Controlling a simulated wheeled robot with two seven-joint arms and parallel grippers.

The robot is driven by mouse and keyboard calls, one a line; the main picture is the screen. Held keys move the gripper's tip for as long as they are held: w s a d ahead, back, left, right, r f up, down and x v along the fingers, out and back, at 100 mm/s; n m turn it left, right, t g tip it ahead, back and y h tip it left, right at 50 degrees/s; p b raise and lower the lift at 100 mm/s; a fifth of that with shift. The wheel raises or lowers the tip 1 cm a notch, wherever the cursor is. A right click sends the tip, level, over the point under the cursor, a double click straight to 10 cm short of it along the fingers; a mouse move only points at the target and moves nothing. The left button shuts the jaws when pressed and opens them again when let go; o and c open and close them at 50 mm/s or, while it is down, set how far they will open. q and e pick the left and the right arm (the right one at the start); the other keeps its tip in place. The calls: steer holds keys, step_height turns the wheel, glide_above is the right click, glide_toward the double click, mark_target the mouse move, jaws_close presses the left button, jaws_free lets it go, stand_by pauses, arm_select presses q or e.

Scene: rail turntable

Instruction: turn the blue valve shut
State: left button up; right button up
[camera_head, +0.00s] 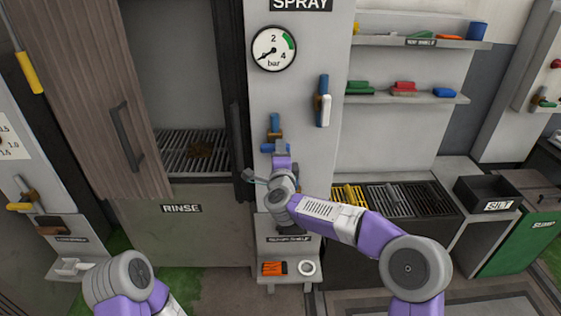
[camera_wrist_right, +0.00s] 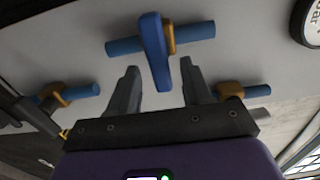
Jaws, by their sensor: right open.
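The blue valve has a blue lever (camera_wrist_right: 154,50) and a brass-coloured body on a blue pipe (camera_wrist_right: 196,31), on the grey panel. In the right wrist view the lever lies across the pipe. In the head view the blue valve (camera_head: 275,122) is below the gauge, partly hidden by my right gripper (camera_head: 280,152). My right gripper (camera_wrist_right: 160,72) is open in the right wrist view, with the lever's near end appearing between its fingers and gaps on both sides. My left gripper is out of the picture; only part of the left arm shows.
A white-handled valve (camera_head: 325,108) is to the upper right of the blue one. A pressure gauge (camera_head: 274,48) is above. A small shelf (camera_head: 286,250) with an orange item and a white ring is below. Other brass fittings (camera_wrist_right: 232,90) show near the fingers.

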steer(key=s, duration=0.4)
steer(key=shift+s, duration=0.25)
steer(key=s+d+f+n+g+y+p, duration=0.1)
steer(key=s+f+n+g, duration=0.25)
steer(key=f, duration=0.65)
steer(key=s+d+f+n+g+y, duration=0.1)
steer(key=s+f+n+g, duration=0.2)
steer(key=f, duration=0.7)
steer(key=s+d+f+n+g+y+p, duration=0.15)
steer(key=s+f+n, duration=0.3)
steer(key=f, duration=0.65)
steer(key=s+d+f+n+g, duration=0.1)
steer(key=s+f+g, duration=0.2)
steer(key=s, duration=0.6)
steer(key=s+d+f+n+g, duration=0.1)
steer(key=s+f+n+g, duration=0.1)
steer(key=s+f, duration=0.3)
steer(key=s+d+f+n+g, duration=0.1)
steer(key=s+f+g, duration=0.3)
steer(key=s, duration=0.9)
steer(key=shift+s+d+f+n+g+y+p, duration=0.35)
steer(key=shift+d+f+p, duration=0.1)
steer(key=shift+f, duration=0.1)
